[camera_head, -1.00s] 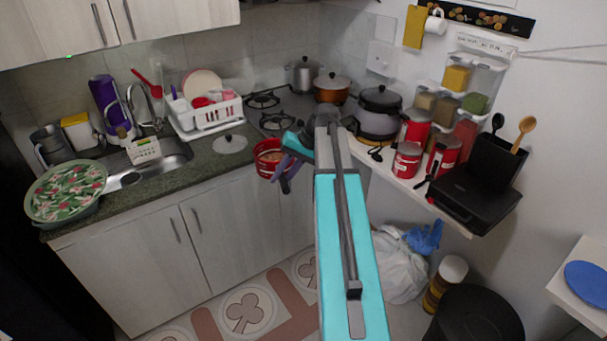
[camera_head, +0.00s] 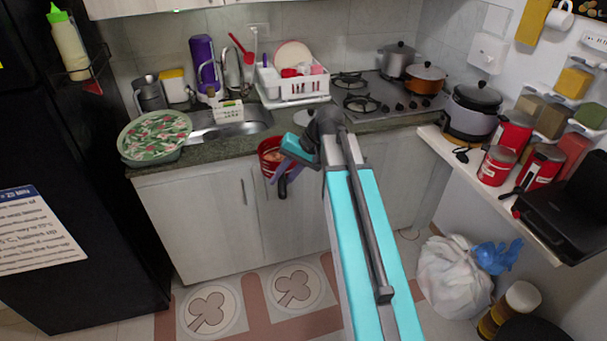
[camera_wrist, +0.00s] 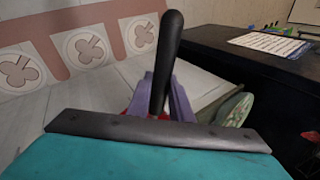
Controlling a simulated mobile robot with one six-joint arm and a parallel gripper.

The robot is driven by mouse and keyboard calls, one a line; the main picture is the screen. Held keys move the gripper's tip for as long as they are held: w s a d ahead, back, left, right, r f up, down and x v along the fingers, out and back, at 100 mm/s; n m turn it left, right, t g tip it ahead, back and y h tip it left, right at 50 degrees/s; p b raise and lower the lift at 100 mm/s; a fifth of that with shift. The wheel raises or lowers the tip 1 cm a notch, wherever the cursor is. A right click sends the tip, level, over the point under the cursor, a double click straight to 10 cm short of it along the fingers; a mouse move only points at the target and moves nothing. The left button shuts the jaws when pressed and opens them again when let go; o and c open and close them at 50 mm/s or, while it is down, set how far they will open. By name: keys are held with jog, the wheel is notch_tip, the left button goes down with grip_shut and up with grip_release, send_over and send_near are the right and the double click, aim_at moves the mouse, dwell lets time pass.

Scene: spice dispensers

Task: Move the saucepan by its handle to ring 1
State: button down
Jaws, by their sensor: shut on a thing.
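The red saucepan (camera_head: 270,152) is held up in front of the counter edge in the head view, with light-coloured contents inside. My gripper (camera_head: 286,168) is shut on its black handle (camera_wrist: 168,55), which sticks out past the purple fingers in the wrist view. Most of the pan is hidden behind the gripper there. The hob (camera_head: 395,97) is at the back right of the counter. Its two left rings, the back one (camera_head: 350,80) and front one (camera_head: 361,103), are bare. I cannot tell which ring is number 1.
A silver pot (camera_head: 397,60) and an orange pot (camera_head: 426,78) stand on the hob's right side. A white dish rack (camera_head: 293,88) and a lid (camera_head: 318,116) are on the counter. The shelf (camera_head: 470,166) is to the right, a black fridge (camera_head: 75,190) to the left.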

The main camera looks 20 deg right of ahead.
jog(key=shift+m+t, duration=0.3)
jog(key=shift+m, duration=0.4)
jog(key=a, duration=0.5)
jog(key=shift+f+b, duration=0.35)
jog(key=shift+f, duration=0.05)
jog(key=shift+s, duration=0.15)
